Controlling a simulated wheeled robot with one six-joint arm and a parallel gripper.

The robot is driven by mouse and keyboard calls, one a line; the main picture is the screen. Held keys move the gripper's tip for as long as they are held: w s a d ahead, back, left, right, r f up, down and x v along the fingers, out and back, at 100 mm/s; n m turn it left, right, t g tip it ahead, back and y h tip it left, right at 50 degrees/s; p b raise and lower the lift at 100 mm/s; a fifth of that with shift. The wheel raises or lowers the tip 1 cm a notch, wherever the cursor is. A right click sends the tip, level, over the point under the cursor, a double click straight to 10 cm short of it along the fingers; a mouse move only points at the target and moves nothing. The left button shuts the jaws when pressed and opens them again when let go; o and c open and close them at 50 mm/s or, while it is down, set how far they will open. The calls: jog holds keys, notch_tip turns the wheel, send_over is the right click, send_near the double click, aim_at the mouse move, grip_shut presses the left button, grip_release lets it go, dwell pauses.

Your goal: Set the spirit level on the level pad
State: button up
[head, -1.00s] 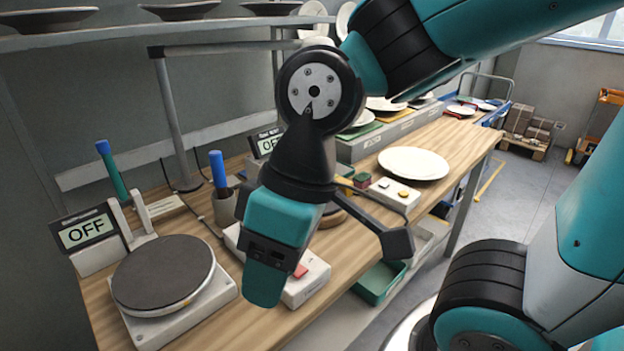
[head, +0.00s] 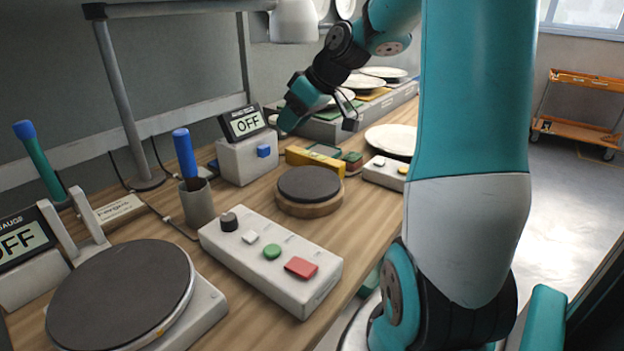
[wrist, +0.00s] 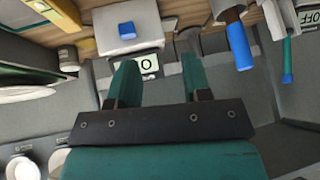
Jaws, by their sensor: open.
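The yellow spirit level (head: 315,161) lies on the wooden bench, just behind a low round disc (head: 311,184) with a dark top and wooden base. I cannot tell for sure which surface is the level pad; this disc is one candidate. The spirit level also shows at the upper left of the wrist view (wrist: 60,13). My gripper (head: 290,118) is above the back of the bench, behind and above the spirit level, not touching it. In the wrist view its two teal fingers (wrist: 157,75) are spread with nothing between them.
A white box (head: 246,158) with a blue button and an OFF display stands left of the spirit level. A control box (head: 270,255) with coloured buttons, a cup (head: 197,203) holding a blue-handled tool, and a large round plate (head: 120,295) are nearer. White plates (head: 392,139) stand at right.

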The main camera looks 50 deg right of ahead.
jog(key=m+t+h+b, duration=0.2)
send_near(314, 155)
jog(key=x, duration=0.4)
jog(key=shift+w, duration=0.15)
jog(key=shift+p+x, duration=0.55)
jog(key=shift+x, duration=2.5)
jog(key=c, duration=0.8)
